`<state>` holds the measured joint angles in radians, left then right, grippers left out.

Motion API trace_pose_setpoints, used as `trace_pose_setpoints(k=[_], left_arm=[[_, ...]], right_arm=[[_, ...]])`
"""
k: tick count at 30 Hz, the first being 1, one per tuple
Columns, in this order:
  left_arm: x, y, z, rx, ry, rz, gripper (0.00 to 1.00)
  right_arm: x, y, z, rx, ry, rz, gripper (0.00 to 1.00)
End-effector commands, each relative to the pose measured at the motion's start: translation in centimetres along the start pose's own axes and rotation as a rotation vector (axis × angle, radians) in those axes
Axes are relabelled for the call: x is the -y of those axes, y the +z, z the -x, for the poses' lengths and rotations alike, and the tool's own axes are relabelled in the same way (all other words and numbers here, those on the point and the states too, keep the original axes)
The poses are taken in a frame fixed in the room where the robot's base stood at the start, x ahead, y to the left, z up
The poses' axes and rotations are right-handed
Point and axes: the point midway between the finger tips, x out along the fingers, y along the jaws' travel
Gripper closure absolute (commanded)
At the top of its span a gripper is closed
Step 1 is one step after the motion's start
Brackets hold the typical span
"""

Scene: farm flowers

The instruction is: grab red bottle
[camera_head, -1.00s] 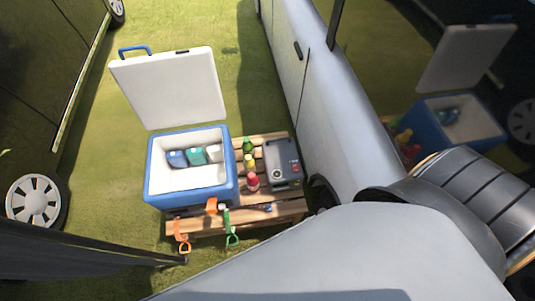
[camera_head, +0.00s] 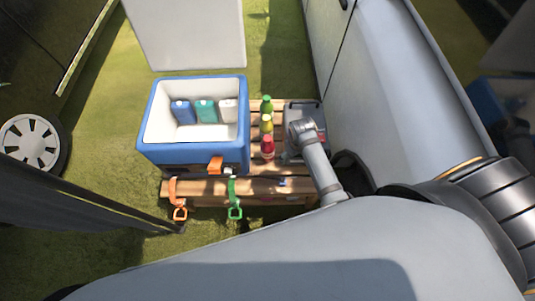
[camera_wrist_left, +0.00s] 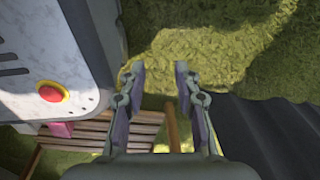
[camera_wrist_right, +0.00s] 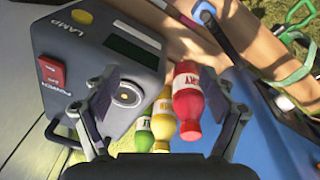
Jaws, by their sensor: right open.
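The red bottle (camera_head: 268,146) stands on the wooden pallet table (camera_head: 290,187), in front of a yellow bottle (camera_head: 267,123) and a green bottle (camera_head: 267,104). In the right wrist view the red bottle (camera_wrist_right: 187,103) shows between the fingers of my right gripper (camera_wrist_right: 158,82), nearer the right-hand finger. That gripper is open and holds nothing; whether it touches the bottle is unclear. In the head view my right arm reaches over the grey lamp box, right of the bottles. My left gripper (camera_wrist_left: 160,70) is open and empty above grass, and is not visible in the head view.
A blue and white cooler (camera_head: 154,150) with open lid (camera_head: 190,35) stands left of the bottles, with several packs inside. The grey lamp box (camera_wrist_right: 70,110) is close beside the bottles. Orange (camera_head: 180,213) and green (camera_head: 235,212) handled tools hang at the table's front. A vehicle (camera_head: 365,100) is at right.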

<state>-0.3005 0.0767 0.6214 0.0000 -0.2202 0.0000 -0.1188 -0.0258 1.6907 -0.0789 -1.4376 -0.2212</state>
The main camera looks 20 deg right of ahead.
Motion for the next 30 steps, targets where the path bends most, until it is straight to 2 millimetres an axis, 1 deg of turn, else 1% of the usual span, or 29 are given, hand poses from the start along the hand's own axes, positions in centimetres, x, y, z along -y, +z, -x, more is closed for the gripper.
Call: trace_pose_setpoints(k=[1,5,9,12,13,17,19,22,25,27,30], left_arm=[[0.1,0.0,-0.7,-0.001,-0.001,0.000,0.68],[0.1,0.1,-1.7,-0.001,-0.003,-0.001,0.68],[0.1,0.2,-2.9,-0.001,-0.003,-0.001,0.68],[0.0,0.3,-3.5,-0.001,-0.003,-0.001,0.68],[0.0,0.3,-3.5,-0.001,-0.003,-0.001,0.68],[0.0,0.3,-3.5,0.000,-0.003,-0.001,0.68],[0.0,0.4,-3.6,0.001,-0.003,-0.001,0.68],[0.0,0.4,-4.2,0.007,-0.004,-0.001,0.68],[0.3,-1.4,-4.3,-0.010,-0.007,-0.002,0.68],[0.2,-1.8,-4.3,-0.009,-0.006,-0.001,0.68],[0.1,-2.0,-4.3,-0.009,-0.005,-0.001,0.68]], right_arm=[[0.4,-1.4,-0.3,0.007,-0.009,0.020,0.16],[1.5,-4.4,-0.1,0.037,-0.036,0.086,0.16],[3.0,-8.0,0.8,0.071,-0.068,0.177,0.16],[4.0,-10.0,1.7,0.094,-0.087,0.238,0.16],[4.2,-10.4,2.0,0.098,-0.091,0.251,0.16],[4.6,-11.0,2.5,0.109,-0.099,0.274,0.16],[4.6,-10.9,2.1,0.110,-0.099,0.275,0.16],[4.7,-10.6,0.4,0.112,-0.098,0.274,0.16],[4.8,-10.4,-1.4,0.111,-0.097,0.274,0.16],[4.9,-10.3,-2.2,0.110,-0.097,0.274,0.16],[5.0,-10.3,-2.8,0.107,-0.097,0.273,0.16]])
